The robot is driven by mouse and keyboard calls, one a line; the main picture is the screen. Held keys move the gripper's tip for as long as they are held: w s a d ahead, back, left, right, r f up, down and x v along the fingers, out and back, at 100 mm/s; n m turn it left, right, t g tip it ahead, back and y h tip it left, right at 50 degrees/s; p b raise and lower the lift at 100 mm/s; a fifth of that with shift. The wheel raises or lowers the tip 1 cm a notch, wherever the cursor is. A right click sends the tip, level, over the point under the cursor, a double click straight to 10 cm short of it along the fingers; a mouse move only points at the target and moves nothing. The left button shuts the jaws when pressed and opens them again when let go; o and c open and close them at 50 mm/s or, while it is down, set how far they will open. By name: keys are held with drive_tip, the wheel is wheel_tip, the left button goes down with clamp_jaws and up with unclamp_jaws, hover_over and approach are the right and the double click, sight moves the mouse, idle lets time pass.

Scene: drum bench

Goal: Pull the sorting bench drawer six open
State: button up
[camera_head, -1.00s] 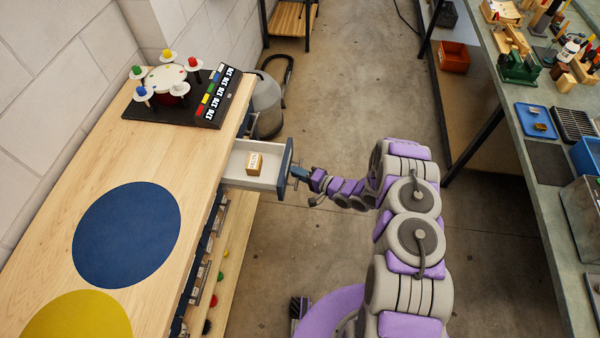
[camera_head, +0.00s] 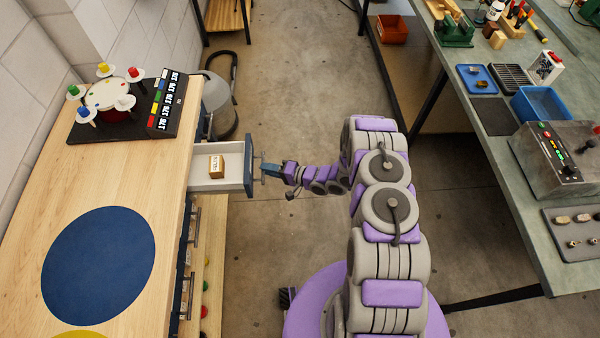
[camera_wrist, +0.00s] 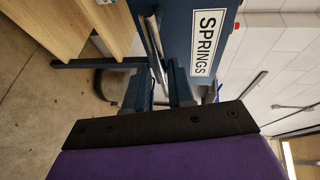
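The drawer (camera_head: 219,184) is pulled out from the right side of the wooden sorting bench (camera_head: 150,190). Its dark blue front faces right, and a small labelled box (camera_head: 217,167) lies in its pale tray. In the wrist view the drawer front bears a white SPRINGS label (camera_wrist: 207,42); no number shows. My gripper (camera_head: 268,171) is at the handle. The exact contact is partly hidden.
Other drawer handles (camera_head: 195,228) stick out below along the bench side. A green-topped workbench (camera_head: 520,230) with trays and tools is at the right. Bare floor lies between the benches.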

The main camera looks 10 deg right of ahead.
drive_tip(key=p+v, duration=0.1)
drive_tip(key=v, duration=1.5)
drive_tip(key=shift+w+d+f+p, duration=0.15)
drive_tip(key=shift+w+f+p, duration=0.1)
drive_tip(key=shift+w+p, duration=0.15)
drive_tip(key=shift+a, duration=0.25)
